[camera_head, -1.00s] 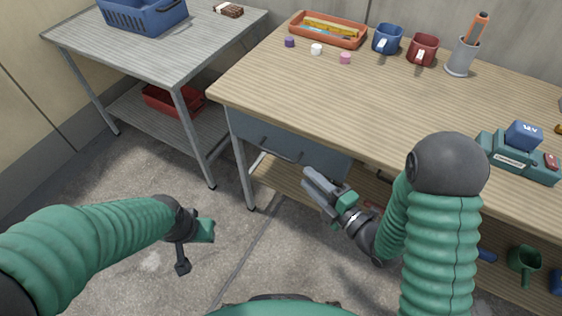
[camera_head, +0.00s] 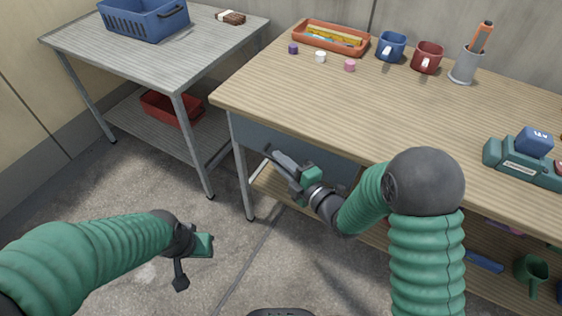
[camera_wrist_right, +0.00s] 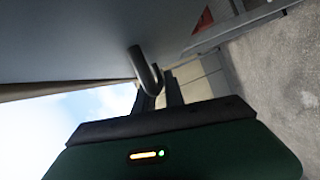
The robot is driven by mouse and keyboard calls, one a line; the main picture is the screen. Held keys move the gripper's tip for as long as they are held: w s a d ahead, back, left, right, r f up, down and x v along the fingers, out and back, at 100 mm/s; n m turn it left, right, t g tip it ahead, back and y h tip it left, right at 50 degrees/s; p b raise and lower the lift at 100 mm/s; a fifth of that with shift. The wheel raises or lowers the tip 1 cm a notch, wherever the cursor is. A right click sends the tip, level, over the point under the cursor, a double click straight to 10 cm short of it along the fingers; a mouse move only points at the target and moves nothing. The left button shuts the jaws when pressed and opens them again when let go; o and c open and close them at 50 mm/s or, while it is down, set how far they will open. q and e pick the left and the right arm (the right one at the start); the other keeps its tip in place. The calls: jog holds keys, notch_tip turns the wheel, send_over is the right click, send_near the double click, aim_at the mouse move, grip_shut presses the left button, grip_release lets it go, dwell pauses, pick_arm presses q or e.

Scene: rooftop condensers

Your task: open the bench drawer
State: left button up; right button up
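The bench drawer (camera_head: 262,136) is a blue-grey front under the left end of the wooden bench top and looks closed. My right gripper (camera_head: 274,156) is right in front of it and covers most of its handle. In the right wrist view the handle (camera_wrist_right: 146,70) is a curved grey bar at my fingertips (camera_wrist_right: 160,84). The two dark fingers stand a little apart; I cannot tell whether the bar is between them. My left gripper (camera_head: 188,262) hangs low over the floor, away from the bench, with nothing visible in it; its finger gap does not show clearly.
The bench top (camera_head: 400,110) carries an orange tray (camera_head: 330,40), mugs, a pen cup (camera_head: 465,65) and a green charger (camera_head: 522,163). A bench leg (camera_head: 242,180) stands just left of the drawer. A metal table (camera_head: 180,55) is at left. The floor before the bench is clear.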

grip_shut()
pick_arm(q)
jog(key=shift+d, duration=0.1)
pick_arm(e)
jog(key=shift+d, duration=0.15)
